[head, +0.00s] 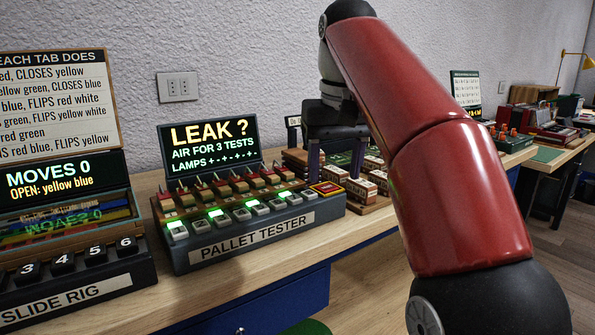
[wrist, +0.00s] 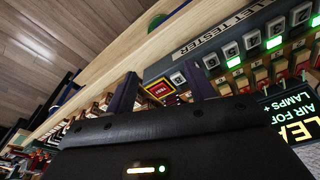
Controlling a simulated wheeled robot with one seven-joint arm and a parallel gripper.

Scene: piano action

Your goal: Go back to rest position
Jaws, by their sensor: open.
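My gripper (head: 335,170) hangs in the head view above the right end of the pallet tester, with its two dark fingers spread and nothing between them. In the wrist view my gripper (wrist: 163,82) also shows its fingers apart. Between them in that picture lies the red and yellow TEST button (wrist: 157,90). The button also shows in the head view (head: 327,189), just below and left of the fingers. The pallet tester (head: 250,246) has a row of keys, several lit green, and a screen (head: 213,145) reading "LEAK ?". My red arm covers part of the bench behind it.
The slide rig (head: 75,298) stands at the left, its screen reading "MOVES 0". Racks of small labelled blocks (head: 370,188) stand just right of the tester, near my gripper. A wall with a socket (head: 178,86) is behind. Another desk (head: 548,158) is farther right.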

